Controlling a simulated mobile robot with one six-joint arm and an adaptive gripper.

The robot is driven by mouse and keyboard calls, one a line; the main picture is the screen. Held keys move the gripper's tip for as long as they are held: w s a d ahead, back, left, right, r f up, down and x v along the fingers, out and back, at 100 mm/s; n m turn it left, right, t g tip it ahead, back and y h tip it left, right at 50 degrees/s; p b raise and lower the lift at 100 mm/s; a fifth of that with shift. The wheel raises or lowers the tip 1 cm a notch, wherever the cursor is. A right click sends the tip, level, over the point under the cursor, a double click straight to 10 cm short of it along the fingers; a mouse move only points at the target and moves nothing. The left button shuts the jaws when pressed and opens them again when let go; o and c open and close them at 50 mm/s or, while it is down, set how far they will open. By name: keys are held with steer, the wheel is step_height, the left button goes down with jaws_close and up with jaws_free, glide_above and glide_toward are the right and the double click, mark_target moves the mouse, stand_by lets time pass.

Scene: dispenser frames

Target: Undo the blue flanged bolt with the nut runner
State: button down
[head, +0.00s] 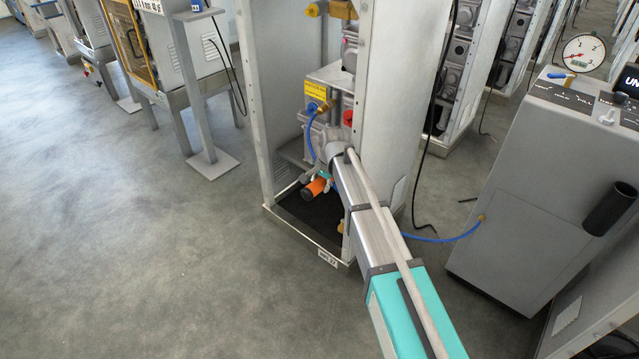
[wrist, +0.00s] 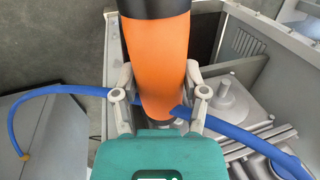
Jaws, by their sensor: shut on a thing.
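The nut runner (wrist: 157,55) is an orange cylinder with a black end, and it also shows in the head view (head: 315,187). My gripper (wrist: 160,92) is shut on it, one finger on each side of the orange body. In the head view my gripper (head: 326,178) is low inside the open frame, in front of the grey machine. A small blue thing (head: 311,107) sits on the machine beside the brass fitting, just below the yellow label. It may be the blue flanged bolt, but it is too small to tell. The wrist view shows no bolt clearly.
A blue hose (wrist: 60,90) crosses the wrist view behind the nut runner. The frame's upright post (head: 385,120) stands close to my arm on the right. A grey console (head: 520,180) with a gauge (head: 583,53) stands further right. The floor at left is clear.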

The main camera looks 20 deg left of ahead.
mark_target(308, 190)
steer(key=shift+w+d, duration=0.2)
steer(key=shift+w, duration=0.4)
stand_by(1.5)
steer(key=shift+s, duration=0.15)
stand_by(0.6)
steer(key=shift+s+a, duration=0.45)
steer(key=shift+s, duration=0.65)
steer(key=shift+s+a, duration=0.5)
steer(key=shift+s, duration=0.6)
steer(key=shift+s+a, duration=0.45)
steer(key=shift+s, duration=0.65)
